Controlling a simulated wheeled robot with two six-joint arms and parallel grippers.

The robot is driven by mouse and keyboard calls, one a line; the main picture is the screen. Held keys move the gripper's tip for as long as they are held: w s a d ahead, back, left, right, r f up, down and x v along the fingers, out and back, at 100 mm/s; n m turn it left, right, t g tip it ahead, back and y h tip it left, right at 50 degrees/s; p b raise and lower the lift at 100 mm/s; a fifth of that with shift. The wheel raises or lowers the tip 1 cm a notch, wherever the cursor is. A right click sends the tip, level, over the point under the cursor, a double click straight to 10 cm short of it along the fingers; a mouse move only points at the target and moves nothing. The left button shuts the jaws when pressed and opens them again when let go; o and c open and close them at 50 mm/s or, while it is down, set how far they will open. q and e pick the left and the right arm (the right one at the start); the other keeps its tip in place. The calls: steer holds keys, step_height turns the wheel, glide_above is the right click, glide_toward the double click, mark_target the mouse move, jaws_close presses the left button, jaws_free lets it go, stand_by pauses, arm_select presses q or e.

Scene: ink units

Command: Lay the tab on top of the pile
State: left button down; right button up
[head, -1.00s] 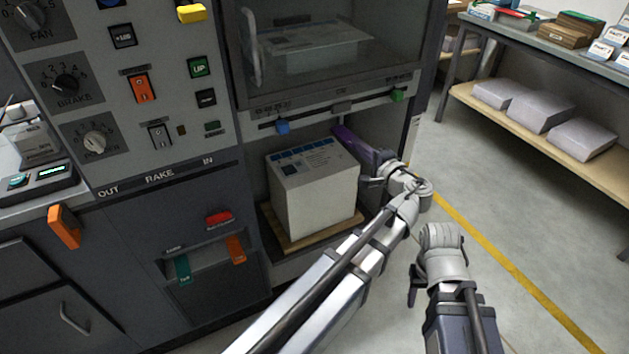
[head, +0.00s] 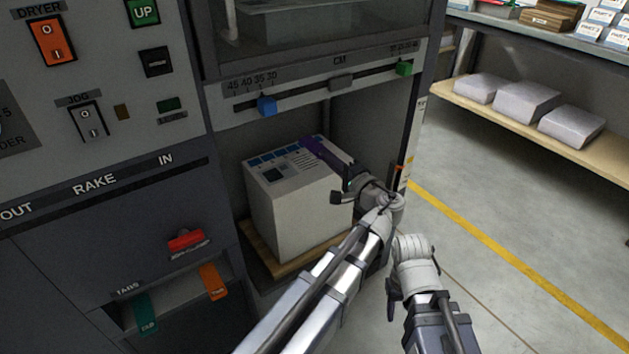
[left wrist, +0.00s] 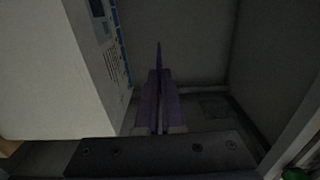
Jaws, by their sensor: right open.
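The pile (head: 293,207) is a tall white block of sheets with a blue-printed top. It stands on a wooden board in the machine's open bay. My left gripper (head: 345,182) is at the pile's right side, shut on a thin purple tab (head: 318,150). In the head view the tab overlaps the pile's top right edge; contact is unclear. In the left wrist view the tab (left wrist: 158,58) is edge-on between the fingers, with the pile (left wrist: 55,75) to the left and a gap between. My right gripper (head: 391,299) is open and empty, low outside the bay.
The wooden board (head: 262,250) is under the pile. A rail with blue (head: 267,106) and green (head: 404,68) sliders crosses above the bay. A tabs tray holds green (head: 146,313) and orange (head: 213,281) tabs. Clear floor lies to the right, before a shelf (head: 500,120).

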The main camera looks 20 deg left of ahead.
arm_select(q)
steer(key=shift+f+b, duration=3.05)
steer(key=shift+f, duration=0.1)
steer(key=shift+f, duration=0.1)
step_height(320, 180, down, 4)
steer(key=b, duration=0.3)
steer(key=shift+r+b, duration=0.25)
steer(key=shift+b, duration=0.1)
steer(key=shift+f, duration=0.2)
steer(key=c, duration=1.1)
jaws_free()
steer(key=shift+o, duration=0.2)
steer(key=shift+r, duration=0.25)
